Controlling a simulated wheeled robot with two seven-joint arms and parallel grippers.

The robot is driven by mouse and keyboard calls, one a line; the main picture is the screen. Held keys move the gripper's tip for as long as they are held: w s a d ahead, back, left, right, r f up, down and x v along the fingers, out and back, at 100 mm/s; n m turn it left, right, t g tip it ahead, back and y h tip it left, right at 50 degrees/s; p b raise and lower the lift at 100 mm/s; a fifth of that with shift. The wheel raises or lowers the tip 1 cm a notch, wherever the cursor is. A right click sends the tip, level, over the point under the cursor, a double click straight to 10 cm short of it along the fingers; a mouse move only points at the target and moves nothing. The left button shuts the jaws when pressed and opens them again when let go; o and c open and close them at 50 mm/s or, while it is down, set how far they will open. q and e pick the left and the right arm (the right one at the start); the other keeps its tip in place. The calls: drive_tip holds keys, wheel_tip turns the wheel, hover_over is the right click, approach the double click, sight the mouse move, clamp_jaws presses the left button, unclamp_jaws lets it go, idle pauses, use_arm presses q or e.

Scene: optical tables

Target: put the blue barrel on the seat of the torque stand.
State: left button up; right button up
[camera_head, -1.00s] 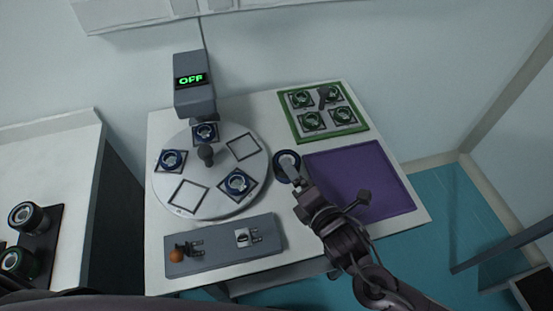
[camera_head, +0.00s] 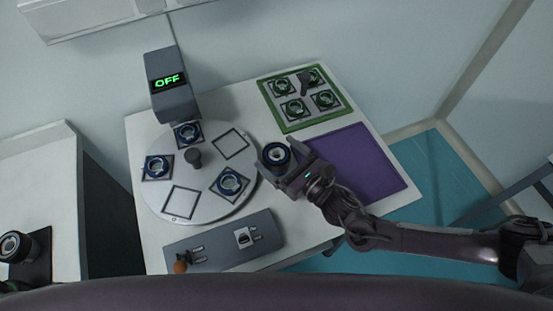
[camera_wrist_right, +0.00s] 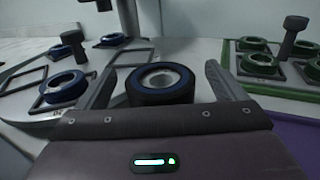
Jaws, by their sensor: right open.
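The blue barrel (camera_head: 277,155), a dark cylinder with a blue ring on top, stands upright on the white table between the round plate and the purple mat. It also shows in the right wrist view (camera_wrist_right: 160,84). My right gripper (camera_head: 280,157) is open, with its fingers on either side of the barrel; I cannot tell whether they touch it. Both fingers also show in the right wrist view (camera_wrist_right: 160,80). I cannot tell for sure which thing is the torque stand. My left gripper is not in view.
The round plate (camera_head: 211,204) carries several blue-ringed mounts and empty square frames. A grey post with an OFF display (camera_head: 172,98) rises behind it. A grey control panel (camera_head: 212,250) lies in front. A green-edged tray (camera_head: 268,101) and purple mat (camera_head: 360,165) lie right.

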drive_tip(key=shift+w+a, duration=0.45)
drive_tip(key=shift+a, duration=0.05)
drive_tip(key=c, duration=1.2)
